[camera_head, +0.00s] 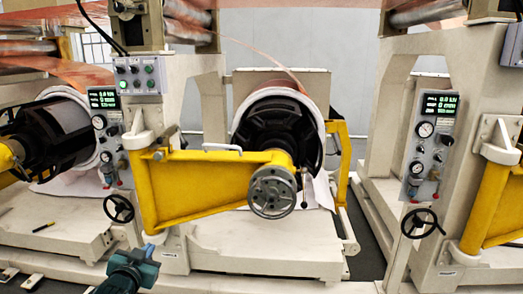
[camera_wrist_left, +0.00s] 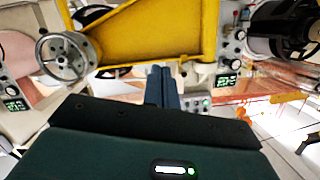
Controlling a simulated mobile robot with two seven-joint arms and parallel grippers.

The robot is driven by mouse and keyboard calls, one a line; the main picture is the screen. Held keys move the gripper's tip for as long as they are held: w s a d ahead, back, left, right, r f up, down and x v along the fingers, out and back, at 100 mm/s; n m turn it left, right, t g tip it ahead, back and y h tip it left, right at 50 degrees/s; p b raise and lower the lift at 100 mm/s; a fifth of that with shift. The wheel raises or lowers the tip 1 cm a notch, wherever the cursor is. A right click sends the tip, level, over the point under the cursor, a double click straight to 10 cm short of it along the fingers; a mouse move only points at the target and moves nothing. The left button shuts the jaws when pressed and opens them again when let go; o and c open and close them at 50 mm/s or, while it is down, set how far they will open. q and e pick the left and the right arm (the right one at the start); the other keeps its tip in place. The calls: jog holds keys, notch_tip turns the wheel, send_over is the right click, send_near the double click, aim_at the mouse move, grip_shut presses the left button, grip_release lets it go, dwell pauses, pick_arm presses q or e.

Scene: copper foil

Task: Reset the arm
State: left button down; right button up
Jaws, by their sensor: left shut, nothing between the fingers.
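My left gripper (camera_head: 147,251) shows at the bottom of the head view, dark teal, below the yellow swing arm (camera_head: 200,190) of the machine. In the left wrist view its two fingers (camera_wrist_left: 161,84) are together, with nothing seen between them. They point toward the yellow arm, which also shows in that view (camera_wrist_left: 150,30). A grey handwheel (camera_head: 272,192) sits at the yellow arm's end and shows at the upper left of the wrist view (camera_wrist_left: 62,57). My right gripper is in neither view.
A large dark roll core (camera_head: 275,130) stands behind the yellow arm, with copper foil above. Control panels with gauges (camera_head: 108,130) (camera_head: 427,135) are on the cream frames. Black handwheels (camera_head: 118,208) (camera_head: 422,223) stick out below them. A dark marker-like object (camera_head: 43,227) lies on the left base.

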pick_arm(q)
jog(key=s+d+f+g+h, duration=0.2)
jog(key=s+d+f, duration=0.6)
jog(key=s+f, duration=0.4)
jog(key=s+d+f+g, duration=0.1)
jog(key=s+d+f, duration=0.1)
jog(key=s, duration=0.8)
jog(key=s+d+f+g+h, duration=0.1)
jog(key=s+d, duration=0.4)
jog(key=s, duration=0.6)
jog(key=shift+d+f+g+h, duration=0.3)
jog(key=shift+f+g, duration=0.05)
jog(key=shift+g, duration=0.25)
